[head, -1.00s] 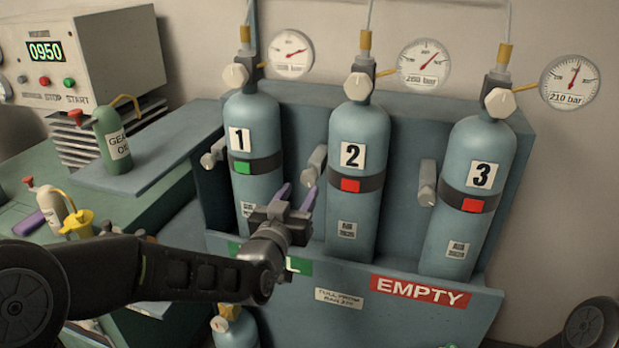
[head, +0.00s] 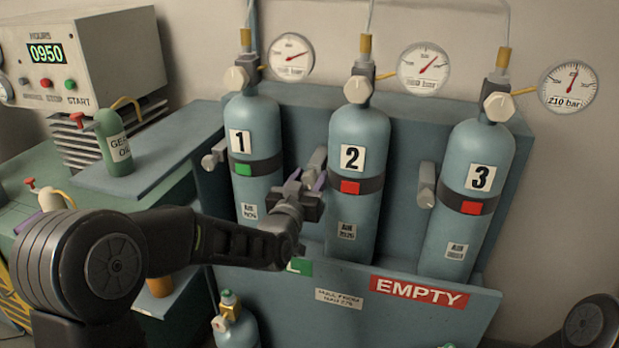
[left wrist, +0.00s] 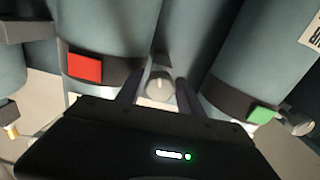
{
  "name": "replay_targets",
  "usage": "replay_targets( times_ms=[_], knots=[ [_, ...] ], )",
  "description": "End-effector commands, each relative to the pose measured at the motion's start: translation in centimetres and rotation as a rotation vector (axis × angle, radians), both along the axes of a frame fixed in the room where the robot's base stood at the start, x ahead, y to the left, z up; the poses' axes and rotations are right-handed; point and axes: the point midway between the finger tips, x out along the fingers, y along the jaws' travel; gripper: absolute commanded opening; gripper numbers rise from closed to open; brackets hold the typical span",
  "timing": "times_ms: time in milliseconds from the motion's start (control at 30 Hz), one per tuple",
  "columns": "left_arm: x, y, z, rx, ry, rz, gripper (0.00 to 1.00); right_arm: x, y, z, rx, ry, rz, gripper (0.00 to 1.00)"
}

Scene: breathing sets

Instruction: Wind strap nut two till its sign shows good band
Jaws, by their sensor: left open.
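Cylinder 2 (head: 358,215) stands upright in the rack with a dark strap around it. Its sign (head: 349,187) is red; it also shows red in the left wrist view (left wrist: 85,67). Strap nut two (head: 316,161) is a grey knob on a stem, left of cylinder 2. My left gripper (head: 307,180) is open, just below and in front of this nut, its purple fingers pointing up at it. In the left wrist view the nut (left wrist: 160,84) appears between the two fingertips; contact cannot be told. My right gripper is out of view.
Cylinder 1 (head: 256,130) with a green sign stands close left of my gripper. Cylinder 3 (head: 480,150) with a red sign and its own nut (head: 427,184) stands right. The rack's front panel (head: 400,325) runs below.

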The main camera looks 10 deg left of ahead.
Motion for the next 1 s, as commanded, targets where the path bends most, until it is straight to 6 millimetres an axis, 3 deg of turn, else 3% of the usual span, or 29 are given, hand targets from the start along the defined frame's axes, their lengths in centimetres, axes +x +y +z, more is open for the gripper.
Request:
replay_targets(
  times_ms=[133,667,867,1000],
  knots=[
    [0.0,0.0,0.0,0.0,0.0,0.0,0.43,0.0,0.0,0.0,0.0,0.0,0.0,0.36],
    [0.0,0.0,0.0,0.0,-0.001,0.0,0.0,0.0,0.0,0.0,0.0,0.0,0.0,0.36],
    [0.0,0.0,-0.1,0.023,-0.002,0.0,0.0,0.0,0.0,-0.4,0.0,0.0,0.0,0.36],
    [0.0,-0.1,-0.4,0.14,-0.012,0.0,0.0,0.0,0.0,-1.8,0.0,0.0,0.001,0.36]
  ],
)
